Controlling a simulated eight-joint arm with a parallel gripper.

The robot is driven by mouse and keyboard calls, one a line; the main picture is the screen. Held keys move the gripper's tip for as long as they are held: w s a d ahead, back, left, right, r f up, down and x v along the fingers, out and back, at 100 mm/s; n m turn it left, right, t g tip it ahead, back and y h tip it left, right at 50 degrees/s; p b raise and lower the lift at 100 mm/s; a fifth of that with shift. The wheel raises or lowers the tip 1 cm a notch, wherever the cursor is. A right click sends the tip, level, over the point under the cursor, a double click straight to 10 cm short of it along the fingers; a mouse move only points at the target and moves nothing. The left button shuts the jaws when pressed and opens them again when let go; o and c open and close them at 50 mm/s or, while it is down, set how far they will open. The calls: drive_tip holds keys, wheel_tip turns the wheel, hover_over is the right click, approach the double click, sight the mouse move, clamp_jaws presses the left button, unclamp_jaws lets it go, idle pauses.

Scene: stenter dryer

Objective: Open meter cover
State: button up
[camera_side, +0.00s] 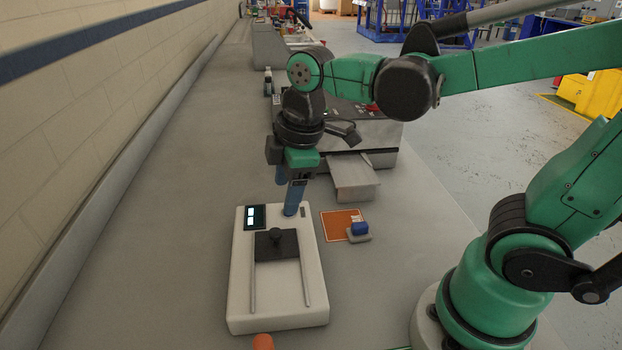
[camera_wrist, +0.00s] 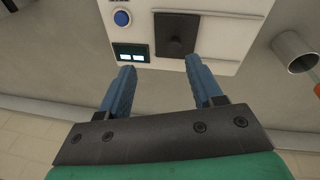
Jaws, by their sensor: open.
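The meter is a white box (camera_side: 242,300) lying on the bench in the side view. My gripper (camera_side: 286,205) is over the far end of the box, pointing down, with blue fingers. In the wrist view my gripper (camera_wrist: 161,82) is open and empty. The cover (camera_wrist: 176,34) shows ahead of the fingers, toward the right finger. The knob is hard to make out there. I cannot tell if a fingertip touches the box.
An orange card (camera_side: 338,222) and a small block with a blue top (camera_side: 359,231) lie right of the box. A grey machine (camera_side: 368,135) stands behind. A metal cylinder (camera_wrist: 293,51) is at right in the wrist view. The bench left of the box is clear.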

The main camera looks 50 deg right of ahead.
sight(275, 231)
drive_tip(key=n, duration=0.1)
drive_tip(key=a+n+g, duration=0.1)
drive_tip(key=n, duration=0.1)
drive_tip(key=w+n, duration=0.1)
drive_tip(key=shift+a+f+n+g, duration=0.3)
drive_tip(key=shift+f+n+g, duration=0.05)
drive_tip(key=shift+n+g, duration=0.05)
drive_tip(key=shift+w+a+f+n+g, duration=0.1)
drive_tip(key=shift+a+f+n+g, duration=0.1)
drive_tip(key=shift+n, duration=0.25)
drive_tip(key=shift+w+a+f+n+g, duration=0.1)
drive_tip(key=shift+n+g, duration=0.1)
drive_tip(key=shift+n, duration=0.25)
drive_tip(key=shift+s+f, duration=0.1)
drive_tip(key=shift+f, duration=2.6)
clamp_jaws()
